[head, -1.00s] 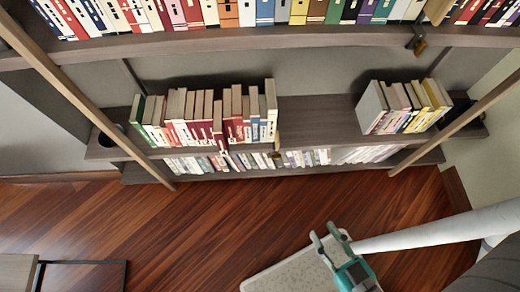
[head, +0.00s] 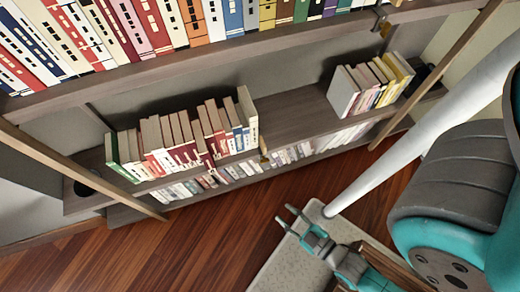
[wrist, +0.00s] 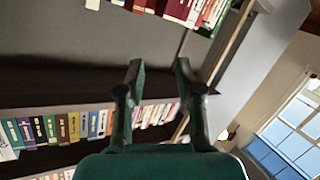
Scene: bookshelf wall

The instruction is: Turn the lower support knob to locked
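A small brass-coloured knob (head: 264,159) sits on the front edge of the middle shelf board in the head view, just right of the leaning books. It is too small to read its setting. A second brass-coloured knob (head: 386,28) hangs under the upper shelf. My gripper (head: 284,214) is low in front of the shelves, over the floor and apart from the lower knob. In the wrist view my gripper (wrist: 158,75) has its two fingers spread with nothing between them. I cannot make out the lower knob in the wrist view.
Books fill the upper shelf (head: 170,59) and stand in two groups on the middle shelf (head: 285,116). Slanted wooden posts (head: 80,172) frame the unit. A light speckled surface (head: 275,268) lies below my gripper. Wooden floor (head: 190,245) is open in front.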

